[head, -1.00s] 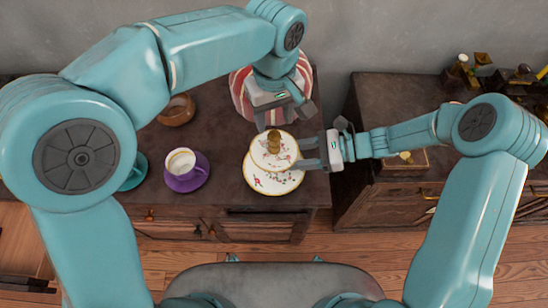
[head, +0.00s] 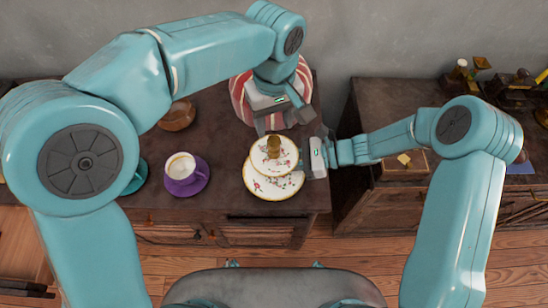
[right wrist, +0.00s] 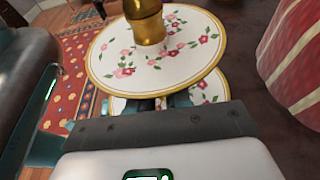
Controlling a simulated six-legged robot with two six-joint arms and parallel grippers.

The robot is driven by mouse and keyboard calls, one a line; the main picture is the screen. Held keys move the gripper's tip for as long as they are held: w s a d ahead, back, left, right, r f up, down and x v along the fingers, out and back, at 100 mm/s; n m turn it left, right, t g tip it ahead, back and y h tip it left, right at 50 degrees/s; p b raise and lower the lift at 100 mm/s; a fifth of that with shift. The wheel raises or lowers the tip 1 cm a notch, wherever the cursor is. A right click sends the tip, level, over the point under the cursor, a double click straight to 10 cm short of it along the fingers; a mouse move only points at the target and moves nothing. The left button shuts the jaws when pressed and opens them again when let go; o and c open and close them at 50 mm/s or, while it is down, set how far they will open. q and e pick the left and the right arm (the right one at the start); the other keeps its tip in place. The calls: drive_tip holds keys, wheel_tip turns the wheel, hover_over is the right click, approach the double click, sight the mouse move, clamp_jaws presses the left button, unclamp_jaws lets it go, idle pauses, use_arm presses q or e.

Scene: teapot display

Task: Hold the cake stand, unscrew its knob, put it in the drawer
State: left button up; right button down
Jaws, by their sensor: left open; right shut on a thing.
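The two-tier cake stand (head: 272,185) is white with flowers and gold rims, and stands upright at the dark cabinet's front right. Its gold knob (head: 274,145) rises from the middle of the upper plate and also shows in the right wrist view (right wrist: 146,22). My right gripper (head: 304,163) comes in from the right, its fingers reaching between the two plates. It is shut on the stand; the upper plate hides the grip point. My left gripper (head: 281,120) is open and empty, above and just behind the knob, pointing down.
A white cup (head: 180,166) on a purple saucer (head: 186,188) stands left of the stand. A brown bowl (head: 177,115) is farther back. A red-striped object (head: 241,100) is behind the left gripper. A second cabinet (head: 375,95) stands right, across a gap.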

sight(274, 139)
use_arm(q)
drive_tip(key=m, duration=2.2)
drive_tip(key=shift+m, duration=0.3)
drive_tip(key=m, duration=0.4)
drive_tip(key=shift+m, duration=0.3)
drive_tip(key=m, duration=0.3)
drive_tip(key=shift+m, duration=0.4)
drive_tip(key=shift+f, duration=0.15)
wheel_tip(274, 139, down, 8)
drive_tip(key=shift+r, duration=0.15)
